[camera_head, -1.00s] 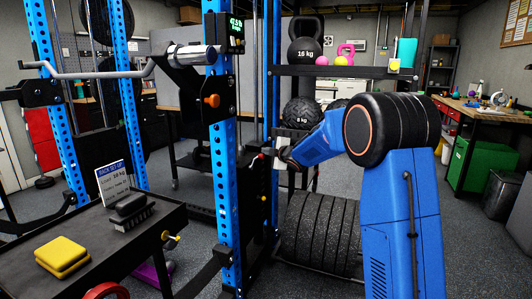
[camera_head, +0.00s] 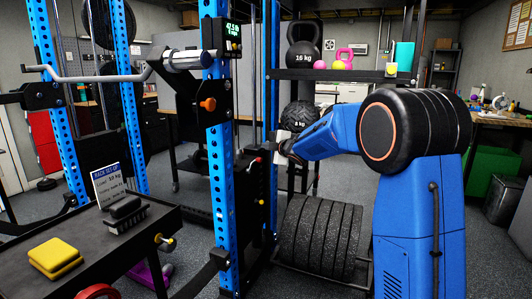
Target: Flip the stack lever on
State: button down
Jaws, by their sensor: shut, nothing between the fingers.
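A small red-tipped lever (camera_head: 256,160) sticks out at the top of a black box (camera_head: 256,192) on the rack, right of the front blue upright. It looks like the stack lever; its exact position is too small to tell. My gripper (camera_head: 277,146) is at the end of my blue arm, just right of and slightly above the lever. It appears shut and empty, with a pale block-like part at its end. I cannot tell whether it touches the lever.
The blue upright (camera_head: 222,190) stands close left, with an orange knob (camera_head: 208,104) and a lit display (camera_head: 233,36). Weight plates (camera_head: 320,238) stand below my arm. A kettlebell shelf (camera_head: 340,74) is above.

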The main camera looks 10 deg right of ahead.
jog(key=s+d+r, duration=0.3)
jog(key=s+r, duration=0.1)
jog(key=s, duration=0.1)
jog(key=shift+d, duration=0.2)
jog(key=s+d+f+m+g+h, duration=0.1)
jog(key=s+d+m+h, duration=0.2)
jog(key=s, duration=0.6)
jog(key=s+d+f+m+g+h, duration=0.1)
jog(key=s+d+m, duration=0.1)
jog(key=s+m, duration=0.5)
jog(key=s+d+m+g+h, duration=0.1)
jog(key=s+d+m+h, duration=0.15)
jog(key=s, duration=0.85)
jog(key=s+a+f+m+g, duration=0.2)
jog(key=s+f, duration=0.3)
jog(key=s, duration=0.6)
jog(key=s+a+f+m+g+y, duration=0.1)
jog(key=s+f+g, duration=0.1)
jog(key=s+f, duration=0.4)
jog(key=s+a+f+m+g+y, duration=0.1)
jog(key=s+f, duration=0.5)
jog(key=s, duration=1)
jog(key=shift+a+m+g, duration=0.8)
jog(key=shift+m+g, duration=0.05)
jog(key=shift+g, duration=0.25)
jog(key=shift+s, duration=0.1)
